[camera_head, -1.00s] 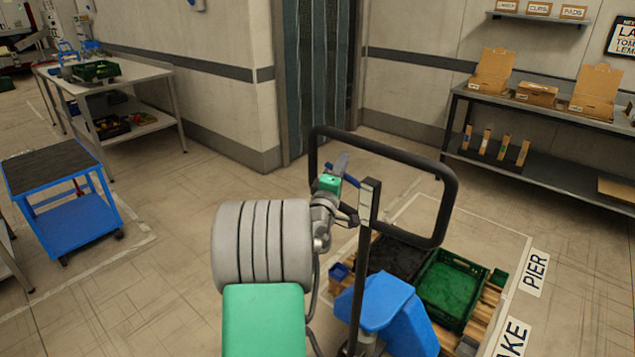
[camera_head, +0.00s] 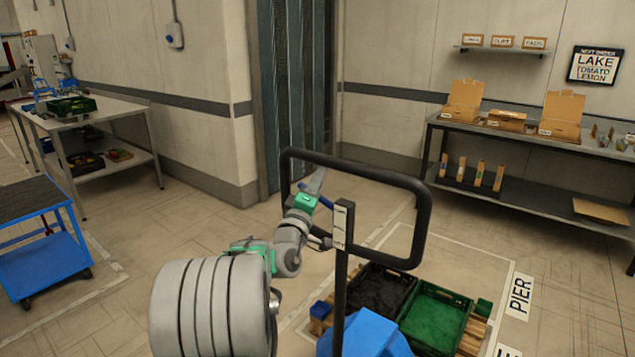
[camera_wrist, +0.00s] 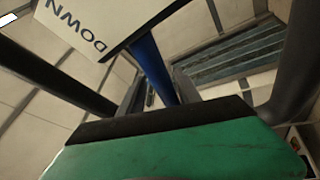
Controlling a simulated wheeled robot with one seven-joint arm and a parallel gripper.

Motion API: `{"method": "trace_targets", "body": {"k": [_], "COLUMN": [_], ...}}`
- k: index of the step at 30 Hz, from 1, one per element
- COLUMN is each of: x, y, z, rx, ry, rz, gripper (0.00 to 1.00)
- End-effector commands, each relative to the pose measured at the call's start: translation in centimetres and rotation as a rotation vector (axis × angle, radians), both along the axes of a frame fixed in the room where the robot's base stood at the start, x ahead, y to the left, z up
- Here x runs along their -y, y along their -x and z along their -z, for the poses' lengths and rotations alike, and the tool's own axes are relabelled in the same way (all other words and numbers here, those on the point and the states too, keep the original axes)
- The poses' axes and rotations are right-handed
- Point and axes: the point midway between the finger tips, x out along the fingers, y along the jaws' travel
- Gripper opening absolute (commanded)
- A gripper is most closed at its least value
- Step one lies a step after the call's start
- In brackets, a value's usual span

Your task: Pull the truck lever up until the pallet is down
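The pallet truck has a dark loop handle (camera_head: 428,215) on a post (camera_head: 340,270), and a blue body (camera_head: 368,335). A small blue lever (camera_head: 325,202) sits near the top of the post. My gripper (camera_head: 317,182) is at the lever, inside the loop. In the wrist view the blue lever (camera_wrist: 152,68) runs from a white plate marked DOWN (camera_wrist: 85,30) to behind the black edge of my green gripper part.
A black crate (camera_head: 408,278) and a green crate (camera_head: 462,302) are on the pallet. A shelf table (camera_head: 560,207) with cartons stands at the right wall. A blue cart (camera_head: 50,262) and a work table (camera_head: 105,112) are at left. Floor between is clear.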

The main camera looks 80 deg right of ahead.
Motion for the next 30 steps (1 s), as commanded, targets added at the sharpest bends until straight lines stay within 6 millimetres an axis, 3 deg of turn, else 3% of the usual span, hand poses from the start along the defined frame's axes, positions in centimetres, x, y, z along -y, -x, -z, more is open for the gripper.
{"method": "trace_targets", "body": {"k": [7, 18, 30], "x": [-0.7, -6.9, -7.6], "y": [-0.2, -0.8, -0.7], "z": [0.2, 2.4, 2.6], "rx": [0.0, 0.001, 0.0], "ry": [0.004, 0.003, 0.001], "rz": [-0.002, -0.002, 0.0], "gripper": [0.38, 0.38, 0.38]}}
